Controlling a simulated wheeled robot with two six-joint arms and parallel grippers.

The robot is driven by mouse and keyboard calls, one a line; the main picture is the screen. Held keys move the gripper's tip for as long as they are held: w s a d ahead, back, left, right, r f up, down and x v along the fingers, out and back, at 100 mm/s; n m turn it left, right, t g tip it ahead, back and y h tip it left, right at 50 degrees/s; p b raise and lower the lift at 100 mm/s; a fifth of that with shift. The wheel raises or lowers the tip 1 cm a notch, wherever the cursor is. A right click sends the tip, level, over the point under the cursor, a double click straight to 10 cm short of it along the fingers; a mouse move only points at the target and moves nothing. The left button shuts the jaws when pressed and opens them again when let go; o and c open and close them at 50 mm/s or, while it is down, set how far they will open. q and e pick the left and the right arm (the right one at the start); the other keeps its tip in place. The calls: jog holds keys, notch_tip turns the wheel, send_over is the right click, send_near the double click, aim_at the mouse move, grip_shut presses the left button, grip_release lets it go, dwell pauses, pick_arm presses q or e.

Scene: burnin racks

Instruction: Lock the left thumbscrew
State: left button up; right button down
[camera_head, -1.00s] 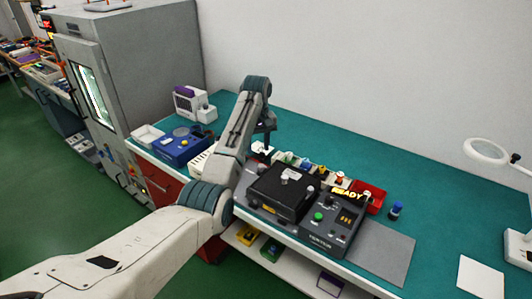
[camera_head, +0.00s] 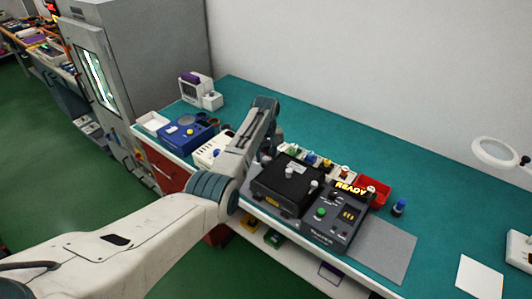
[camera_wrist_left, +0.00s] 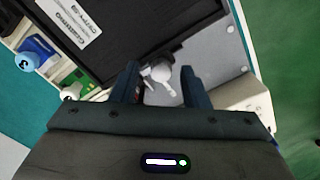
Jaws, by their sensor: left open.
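A black box-shaped fixture (camera_head: 283,191) stands on the bench beside a control box reading READY (camera_head: 335,212). Silver knobs (camera_head: 288,172) and (camera_head: 314,185) show on the fixture. My left arm reaches in from the left, and its gripper is mostly hidden by the arm, near the fixture's left back. In the left wrist view the left gripper (camera_wrist_left: 162,75) is open. A small silver screw-like part (camera_wrist_left: 160,73) shows between its fingertips, beside the dark fixture (camera_wrist_left: 120,25) with a white label. I cannot tell whether the fingers touch it. My right gripper is not in view.
Several small coloured parts (camera_head: 310,159) line the fixture's back. A red bin (camera_head: 374,192) and a blue-topped knob (camera_head: 398,208) stand to the right. A blue box (camera_head: 185,138) is at the left. The grey mat (camera_head: 383,250) is clear.

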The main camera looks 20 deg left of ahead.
pick_arm(q)
jog(key=shift+s+f, duration=0.1)
jog(key=shift+f, duration=0.05)
jog(key=shift+c, duration=0.2)
grip_shut()
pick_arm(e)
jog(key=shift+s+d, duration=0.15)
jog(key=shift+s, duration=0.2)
